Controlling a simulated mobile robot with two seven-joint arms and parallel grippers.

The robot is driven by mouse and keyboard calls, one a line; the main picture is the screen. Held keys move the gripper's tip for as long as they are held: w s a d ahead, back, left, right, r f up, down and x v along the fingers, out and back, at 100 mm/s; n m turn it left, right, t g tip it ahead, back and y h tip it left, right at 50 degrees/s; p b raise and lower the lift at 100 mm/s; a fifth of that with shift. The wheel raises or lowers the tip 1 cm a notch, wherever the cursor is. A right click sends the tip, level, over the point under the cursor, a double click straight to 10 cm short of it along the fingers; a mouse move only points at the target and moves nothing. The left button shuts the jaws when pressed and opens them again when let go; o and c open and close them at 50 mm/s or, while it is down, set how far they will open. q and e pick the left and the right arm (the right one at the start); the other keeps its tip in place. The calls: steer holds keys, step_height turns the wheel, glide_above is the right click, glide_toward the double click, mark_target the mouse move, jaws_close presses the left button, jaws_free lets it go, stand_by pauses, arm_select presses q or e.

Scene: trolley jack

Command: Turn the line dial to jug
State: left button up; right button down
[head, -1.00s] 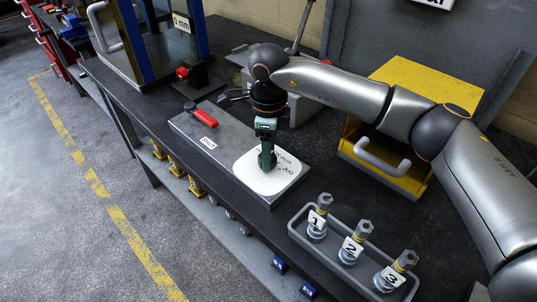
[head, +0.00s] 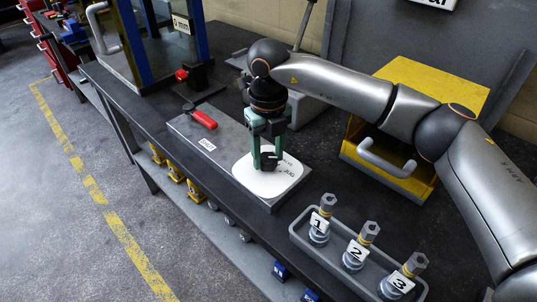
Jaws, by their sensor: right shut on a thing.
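The line dial's white plate (head: 285,184) sits on the grey flat panel (head: 225,157) on the bench. The word JUG is printed at the plate's right side; other lettering above it is too small or covered. My right gripper (head: 268,161) points down over the plate, its green fingers shut on the dark dial knob (head: 269,163). The fingers hide much of the knob, so I cannot tell which mark it points to. My left gripper is not in view.
A red-handled lever (head: 202,117) lies on the panel, left of the dial. A grey tray (head: 320,255) holds numbered bolt-like pieces at the front right. A yellow box (head: 397,171) with a grey handle stands behind, under my right arm. A glazed frame stands at the back left.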

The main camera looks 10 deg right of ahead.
mark_target(268, 158)
steer(key=shift+m, duration=1.2)
steer(key=shift+r, duration=0.1)
steer(key=shift+c, duration=1.4)
jaws_free()
step_height(268, 158, up, 12)
steer(key=shift+r+b, duration=0.2)
steer(key=shift+b, duration=0.15)
